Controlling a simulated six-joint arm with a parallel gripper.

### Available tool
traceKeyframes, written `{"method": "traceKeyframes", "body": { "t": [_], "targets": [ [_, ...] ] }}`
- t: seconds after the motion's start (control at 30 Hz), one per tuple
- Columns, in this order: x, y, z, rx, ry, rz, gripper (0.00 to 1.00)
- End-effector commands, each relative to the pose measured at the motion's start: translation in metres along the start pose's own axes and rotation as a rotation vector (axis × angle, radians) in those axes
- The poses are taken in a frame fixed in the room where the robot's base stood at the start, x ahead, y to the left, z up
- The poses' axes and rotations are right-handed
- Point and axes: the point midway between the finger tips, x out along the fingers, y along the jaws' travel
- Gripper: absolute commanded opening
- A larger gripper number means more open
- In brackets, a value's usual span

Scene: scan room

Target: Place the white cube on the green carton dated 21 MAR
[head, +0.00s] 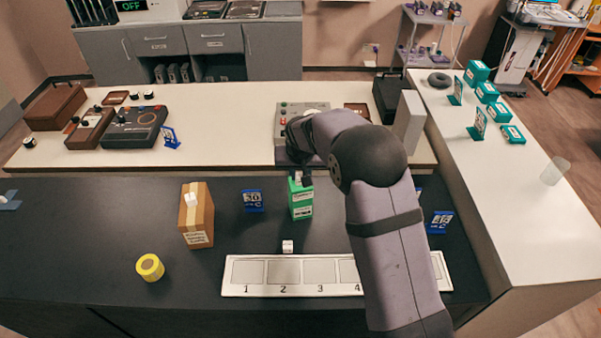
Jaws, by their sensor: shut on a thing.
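A green carton (301,203) with white labels stands upright on the dark table; its date is too small to read. My gripper (299,179) is directly over the carton's top, pointing down, shut on a small white cube (297,175). The cube is at the carton's top, but I cannot tell whether it touches it. My arm hides part of the gripper. Another white cube (192,199) sits on a brown cardboard box (197,223), and one more (288,246) is at the back edge of a numbered white tray (240,290).
A yellow roll (150,267) lies at the front left. A raised white shelf with equipment runs behind. Several teal boxes (487,92) are on the right counter. My arm covers the tray's right part.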

Motion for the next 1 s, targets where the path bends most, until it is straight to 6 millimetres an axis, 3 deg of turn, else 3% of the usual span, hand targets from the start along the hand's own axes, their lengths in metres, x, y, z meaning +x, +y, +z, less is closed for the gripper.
{"method": "traceKeyframes", "body": {
  "t": [0.07, 0.1, 0.17, 0.63, 1.0],
  "targets": [
    [0.003, 0.000, 0.001, 0.000, 0.000, 0.000, 0.01],
    [0.002, 0.000, 0.001, 0.000, 0.000, 0.000, 0.32],
    [0.002, 0.000, 0.001, 0.000, 0.000, 0.000, 0.41],
    [-0.005, 0.000, -0.001, 0.000, 0.002, 0.000, 0.41],
    [-0.057, 0.000, -0.001, 0.000, 0.005, -0.002, 0.41]
  ]
}}
